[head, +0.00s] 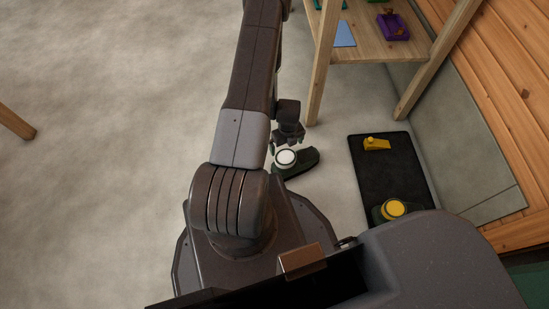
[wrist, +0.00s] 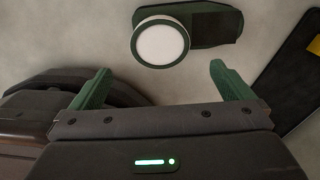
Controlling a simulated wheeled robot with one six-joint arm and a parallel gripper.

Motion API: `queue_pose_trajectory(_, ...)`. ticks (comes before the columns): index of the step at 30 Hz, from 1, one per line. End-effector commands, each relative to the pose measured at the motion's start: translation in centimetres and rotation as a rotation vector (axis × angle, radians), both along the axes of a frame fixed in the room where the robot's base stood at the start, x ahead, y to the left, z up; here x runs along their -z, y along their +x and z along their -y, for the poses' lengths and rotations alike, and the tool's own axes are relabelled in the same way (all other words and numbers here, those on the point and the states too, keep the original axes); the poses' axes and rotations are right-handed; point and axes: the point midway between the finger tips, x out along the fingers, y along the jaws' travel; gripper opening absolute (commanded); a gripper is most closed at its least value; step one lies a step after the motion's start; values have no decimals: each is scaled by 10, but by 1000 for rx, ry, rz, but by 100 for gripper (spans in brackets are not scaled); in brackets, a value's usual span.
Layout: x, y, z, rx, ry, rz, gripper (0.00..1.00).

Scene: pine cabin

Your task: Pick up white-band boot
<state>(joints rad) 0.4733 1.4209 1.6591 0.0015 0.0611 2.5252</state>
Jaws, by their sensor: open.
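The white-band boot (head: 294,160) is dark green with a round white top and lies on the grey floor beside my base. In the wrist view the boot (wrist: 212,25) is at the top, its white round opening (wrist: 160,42) to the left and its dark foot stretching right. My gripper (wrist: 162,88) is open and empty, its two green fingers spread apart. The boot is ahead of the fingertips and not between them. In the head view my gripper (head: 286,140) is just above the boot's white end, and the arm partly hides it.
A black mat (head: 365,170) lies right of the boot with a small yellow object (head: 376,143) and a yellow-topped boot (head: 393,208) on it. A wooden shelf (head: 365,48) with colored items stands behind. A pine wall is at right. Floor to the left is open.

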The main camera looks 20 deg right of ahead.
Motion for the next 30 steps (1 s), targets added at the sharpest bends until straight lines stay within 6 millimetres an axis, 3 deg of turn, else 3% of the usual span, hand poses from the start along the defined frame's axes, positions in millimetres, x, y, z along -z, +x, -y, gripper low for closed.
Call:
queue_pose_trajectory(12, 75, 0, 0, 1, 1, -1, 100)
queue_pose_trajectory(20, 90, 0, 0, 0, 0, 0, 100)
queue_pose_trajectory(30, 135, 1, -1, -1, 1, 0, 100)
